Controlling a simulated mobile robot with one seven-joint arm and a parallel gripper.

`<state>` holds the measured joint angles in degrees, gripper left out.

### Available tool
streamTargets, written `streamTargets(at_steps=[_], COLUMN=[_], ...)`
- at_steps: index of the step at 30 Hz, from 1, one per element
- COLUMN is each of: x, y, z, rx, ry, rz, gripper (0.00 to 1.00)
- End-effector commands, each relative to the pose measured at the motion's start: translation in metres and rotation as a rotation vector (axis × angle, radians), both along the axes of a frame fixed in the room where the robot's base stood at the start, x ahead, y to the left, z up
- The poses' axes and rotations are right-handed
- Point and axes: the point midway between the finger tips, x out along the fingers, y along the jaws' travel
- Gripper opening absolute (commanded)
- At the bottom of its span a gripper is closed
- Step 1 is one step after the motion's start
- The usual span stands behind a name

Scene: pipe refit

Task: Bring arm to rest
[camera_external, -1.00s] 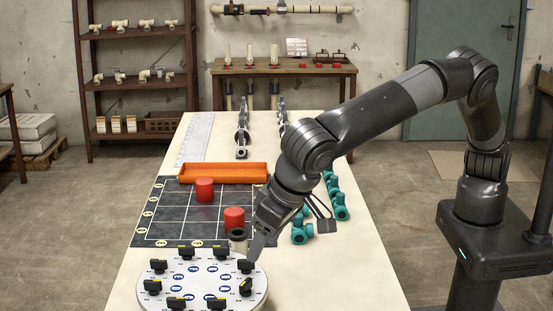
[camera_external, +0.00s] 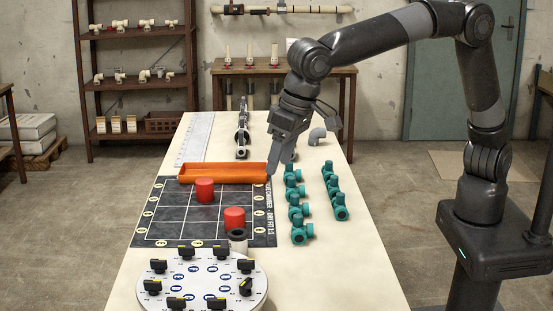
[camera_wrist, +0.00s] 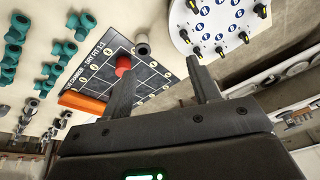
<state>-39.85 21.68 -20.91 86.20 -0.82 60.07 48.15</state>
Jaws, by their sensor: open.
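My gripper (camera_external: 276,170) is raised above the far right corner of the black grid mat (camera_external: 170,226), near the right end of the orange tray (camera_external: 222,179). In the wrist view my gripper (camera_wrist: 162,75) shows two spread fingers with nothing between them. My arm reaches in from the right, bent high over the table (camera_external: 350,262). Two red cylinders stand on the mat, one nearer the tray (camera_external: 204,190) and one nearer the front (camera_external: 234,218). A grey pipe piece (camera_external: 238,240) stands at the mat's front edge.
A round white dial plate (camera_external: 203,286) with several black clips lies at the front. Several teal valves (camera_external: 300,232) stand in two rows right of the mat. Grey fittings (camera_external: 242,140) lie at the back. The table's front right is clear.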

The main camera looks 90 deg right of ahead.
Motion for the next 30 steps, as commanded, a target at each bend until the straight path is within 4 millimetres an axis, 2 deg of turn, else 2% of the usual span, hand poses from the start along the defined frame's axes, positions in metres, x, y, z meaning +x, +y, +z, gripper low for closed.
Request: streamTargets(at_steps=[1,6,11,15,22,30], x=[-0.01,-0.048,-0.091,-0.133,-0.206,-0.289], y=[-0.02,-0.074,-0.117,-0.148,-0.187,-0.215], z=[0.011,0.036,0.053,0.062,0.065,0.046], rx=[0.018,0.055,0.075,0.078,0.052,-0.031], ry=[0.0,-0.008,-0.031,-0.057,-0.112,-0.176], rz=[0.007,0.063,0.124,0.179,0.273,0.375], gripper=[0.55,0.55,0.55,0.55,0.55,0.55])
